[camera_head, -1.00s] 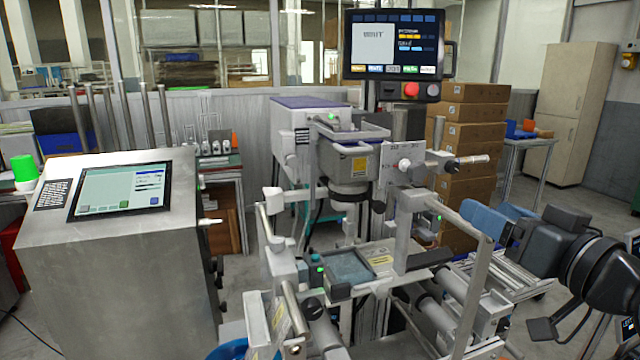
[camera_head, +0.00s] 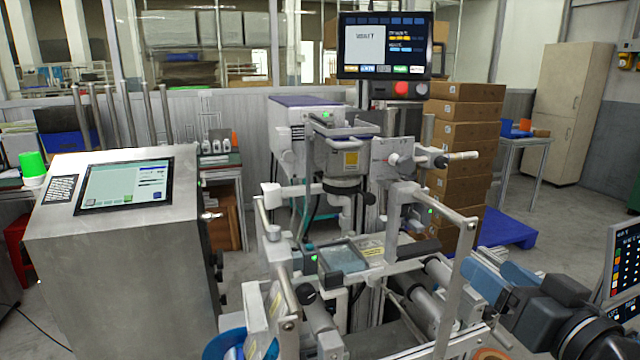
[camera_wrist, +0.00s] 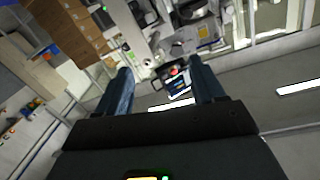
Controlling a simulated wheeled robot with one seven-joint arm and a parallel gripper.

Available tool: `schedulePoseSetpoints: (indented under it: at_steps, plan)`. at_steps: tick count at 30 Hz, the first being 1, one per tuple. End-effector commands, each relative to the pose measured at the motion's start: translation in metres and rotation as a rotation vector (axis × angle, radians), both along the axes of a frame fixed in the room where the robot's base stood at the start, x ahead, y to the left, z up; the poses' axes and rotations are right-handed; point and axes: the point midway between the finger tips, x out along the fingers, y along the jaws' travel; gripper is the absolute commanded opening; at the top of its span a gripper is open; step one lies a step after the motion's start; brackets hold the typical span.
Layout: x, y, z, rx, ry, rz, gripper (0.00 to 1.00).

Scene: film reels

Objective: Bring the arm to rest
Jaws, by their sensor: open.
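My gripper (camera_head: 478,268) is at the lower right of the head view, with its blue fingers pointing left toward the machine's rollers. In the wrist view my gripper (camera_wrist: 162,78) has its two blue fingers wide apart, with nothing held between them. My dark arm comes in from the lower right of the head view. The film machine (camera_head: 350,265) stands in front of me, and the fingers overlap its right side in the picture. I cannot tell how much space lies between them.
A steel console (camera_head: 115,250) stands at left. A monitor (camera_head: 385,45) rises behind the machine. Stacked cartons (camera_head: 465,150) and a blue pallet (camera_head: 508,232) are behind right. A blue reel (camera_head: 226,344) shows at the bottom. Open floor (camera_head: 570,220) lies at right.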

Motion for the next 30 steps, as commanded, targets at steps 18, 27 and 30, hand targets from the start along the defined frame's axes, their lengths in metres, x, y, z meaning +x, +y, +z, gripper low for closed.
schedulePoseSetpoints:
  at_steps: [18,27,30]
  plan:
    - [-0.168,0.008,-0.143,-0.047,0.138,-0.2,0.68]
    - [-0.271,0.013,-0.164,-0.137,0.178,-0.233,0.68]
    - [-0.305,0.015,-0.163,-0.172,0.188,-0.229,0.68]
